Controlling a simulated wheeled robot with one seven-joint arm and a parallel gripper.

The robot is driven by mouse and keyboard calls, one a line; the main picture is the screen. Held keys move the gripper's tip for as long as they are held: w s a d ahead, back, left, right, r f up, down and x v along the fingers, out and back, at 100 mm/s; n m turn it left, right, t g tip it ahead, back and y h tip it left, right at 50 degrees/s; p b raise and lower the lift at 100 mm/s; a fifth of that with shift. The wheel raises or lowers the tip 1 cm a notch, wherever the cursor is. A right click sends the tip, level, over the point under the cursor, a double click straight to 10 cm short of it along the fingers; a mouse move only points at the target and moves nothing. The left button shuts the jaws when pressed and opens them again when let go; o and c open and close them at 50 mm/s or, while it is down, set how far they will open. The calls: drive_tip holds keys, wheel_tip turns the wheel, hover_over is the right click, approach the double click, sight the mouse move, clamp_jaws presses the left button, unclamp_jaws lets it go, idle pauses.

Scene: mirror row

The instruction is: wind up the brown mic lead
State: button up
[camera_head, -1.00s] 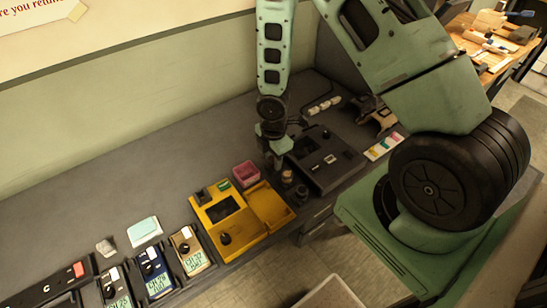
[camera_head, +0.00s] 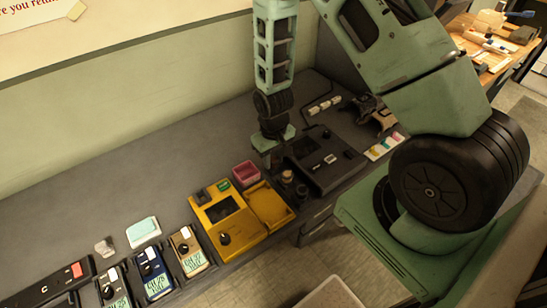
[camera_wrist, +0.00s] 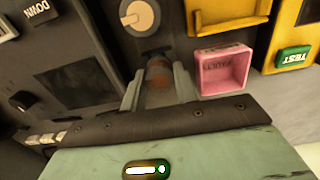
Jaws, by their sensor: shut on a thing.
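My gripper (camera_head: 274,157) is low over the bench, between the pink box (camera_head: 245,172) and the dark control unit (camera_head: 322,158). In the wrist view its fingers (camera_wrist: 160,88) are shut on a small dark cylinder with a brown band (camera_wrist: 158,74); I cannot tell whether this is part of the brown mic lead. A round tan-topped post (camera_wrist: 139,14) is just beyond the fingertips. The tan-brown mic pack (camera_head: 188,249) stands in the bench row at the lower left, apart from my gripper. No loose length of brown lead is clearly visible.
The yellow tester (camera_head: 212,216) with its yellow side tray stands left of my gripper, near the front edge. Blue (camera_head: 151,270) and grey (camera_head: 112,286) packs stand left of the tan one. A pale pad (camera_head: 144,229) lies behind them.

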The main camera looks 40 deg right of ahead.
sight(274, 159)
drive_tip(key=o, duration=0.7)
drive_tip(key=shift+o, duration=0.2)
drive_tip(key=shift+r, duration=0.1)
wheel_tip(274, 159, up, 17)
drive_tip(key=b, duration=0.1)
drive_tip(key=shift+b, duration=0.3)
drive_tip(key=shift+r, duration=0.1)
drive_tip(key=s+a+r+n, duration=0.45)
drive_tip(key=s+a, duration=0.25)
drive_tip(key=a, duration=0.5)
drive_tip(key=s+a+r+n, duration=0.1)
drive_tip(key=s+a, duration=0.2)
drive_tip(key=s, duration=0.3)
drive_tip(key=s+a+r+n, duration=0.2)
drive_tip(key=s+a, duration=0.1)
drive_tip(key=s, duration=0.4)
drive_tip(key=shift+r+y, duration=0.25)
drive_tip(key=shift+y, duration=0.05)
